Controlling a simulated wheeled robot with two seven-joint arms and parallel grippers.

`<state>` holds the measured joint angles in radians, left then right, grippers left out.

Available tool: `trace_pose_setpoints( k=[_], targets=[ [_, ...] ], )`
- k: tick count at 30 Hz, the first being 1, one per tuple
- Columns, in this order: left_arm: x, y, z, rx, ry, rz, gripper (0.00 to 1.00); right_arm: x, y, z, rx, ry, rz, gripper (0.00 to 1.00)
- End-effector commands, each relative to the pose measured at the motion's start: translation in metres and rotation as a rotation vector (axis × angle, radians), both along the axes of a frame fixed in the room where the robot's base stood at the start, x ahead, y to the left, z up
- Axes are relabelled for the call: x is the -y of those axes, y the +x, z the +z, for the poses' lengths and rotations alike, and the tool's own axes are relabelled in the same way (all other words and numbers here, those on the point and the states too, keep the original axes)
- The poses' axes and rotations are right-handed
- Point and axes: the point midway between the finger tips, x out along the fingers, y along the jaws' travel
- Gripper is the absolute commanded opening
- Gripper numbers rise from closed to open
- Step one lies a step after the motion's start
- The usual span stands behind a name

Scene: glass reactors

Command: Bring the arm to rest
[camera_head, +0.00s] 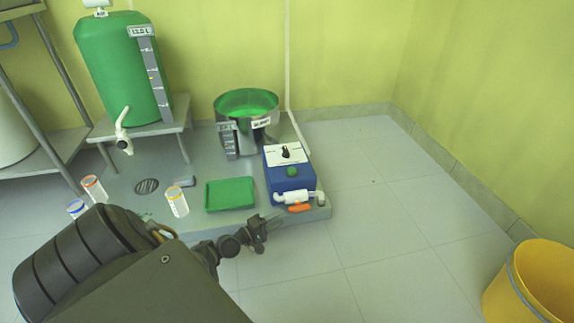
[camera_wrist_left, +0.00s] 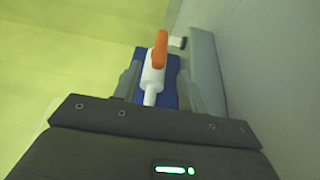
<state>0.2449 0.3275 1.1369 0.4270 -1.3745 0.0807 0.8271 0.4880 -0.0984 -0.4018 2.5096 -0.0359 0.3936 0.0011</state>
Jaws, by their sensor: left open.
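My left arm comes in from the lower left of the head view. Its gripper (camera_head: 258,231) is open and sits just in front of the blue pump box (camera_head: 290,178), near the white valve with an orange handle (camera_head: 299,207). In the left wrist view the orange handle (camera_wrist_left: 160,50) and the white valve body (camera_wrist_left: 152,78) show between the two dark fingers (camera_wrist_left: 157,85). A gap to the valve seems to remain, but its depth is hard to tell. My right gripper is not in view.
A green tank (camera_head: 120,75) stands on a grey stand at the left. A green-filled pot (camera_head: 246,110) is behind the box. A yellow bucket (camera_head: 530,285) stands at the lower right. The floor between is clear.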

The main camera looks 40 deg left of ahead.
Motion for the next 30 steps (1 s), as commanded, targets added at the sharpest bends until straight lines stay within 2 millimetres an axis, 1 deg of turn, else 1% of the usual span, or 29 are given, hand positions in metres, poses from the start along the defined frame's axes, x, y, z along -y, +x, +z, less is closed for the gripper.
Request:
trace_pose_setpoints(
  k=[1, 6, 24, 26, 29, 30],
  targets=[
    [-0.001, -0.006, 0.0, -0.002, 0.0, -0.001, 0.42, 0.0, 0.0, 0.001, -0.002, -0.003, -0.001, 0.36],
    [-0.003, -0.014, 0.0, 0.0, 0.0, 0.0, 0.42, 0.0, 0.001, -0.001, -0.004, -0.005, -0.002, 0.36],
    [-0.004, -0.014, 0.0, 0.0, 0.009, 0.0, 0.42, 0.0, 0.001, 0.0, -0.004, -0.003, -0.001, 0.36],
    [-0.005, -0.013, 0.002, -0.003, 0.044, 0.001, 0.42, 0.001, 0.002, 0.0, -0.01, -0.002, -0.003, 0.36],
    [-0.011, -0.006, 0.012, 0.0, 0.189, 0.005, 0.42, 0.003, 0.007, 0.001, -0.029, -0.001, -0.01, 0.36],
    [-0.013, -0.001, 0.019, 0.008, 0.279, 0.008, 0.42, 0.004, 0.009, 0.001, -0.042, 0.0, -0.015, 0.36]
  ],
)
